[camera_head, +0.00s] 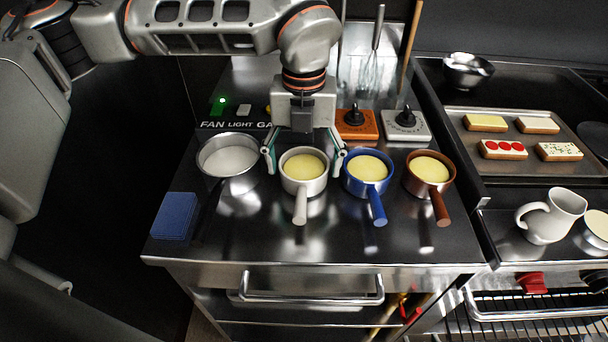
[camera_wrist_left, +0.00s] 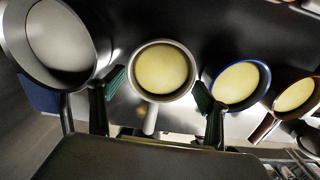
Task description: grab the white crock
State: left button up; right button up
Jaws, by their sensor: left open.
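The white crock (camera_head: 301,187) is a small round pot with a pale handle, filled with something yellow. It stands on the dark counter between a steel pan and a blue crock. My left gripper (camera_head: 304,162) is open above it, with one finger on each side of its rim. In the left wrist view the white crock (camera_wrist_left: 149,119) lies between the spread fingers of the left gripper (camera_wrist_left: 156,98). I cannot tell whether either finger touches it. My right gripper is not in view.
A steel pan (camera_head: 212,179) stands close on the left, a blue crock (camera_head: 366,186) close on the right, then a brown crock (camera_head: 418,186). A blue pad (camera_head: 174,216) lies front left. Knobs and switches line the back. The counter's front strip is clear.

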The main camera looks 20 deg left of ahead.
aim_at(304, 172)
pick_arm(q)
jog(key=shift+f, duration=1.6)
pick_arm(e)
jog(key=shift+w+r, duration=0.45)
jog(key=shift+r, duration=0.15)
pick_arm(q)
jog(key=c, duration=1.3)
pick_arm(e)
jog(key=shift+s+f, duration=0.1)
jog(key=shift+f, duration=0.1)
pick_arm(q)
jog(key=shift+r, duration=0.1)
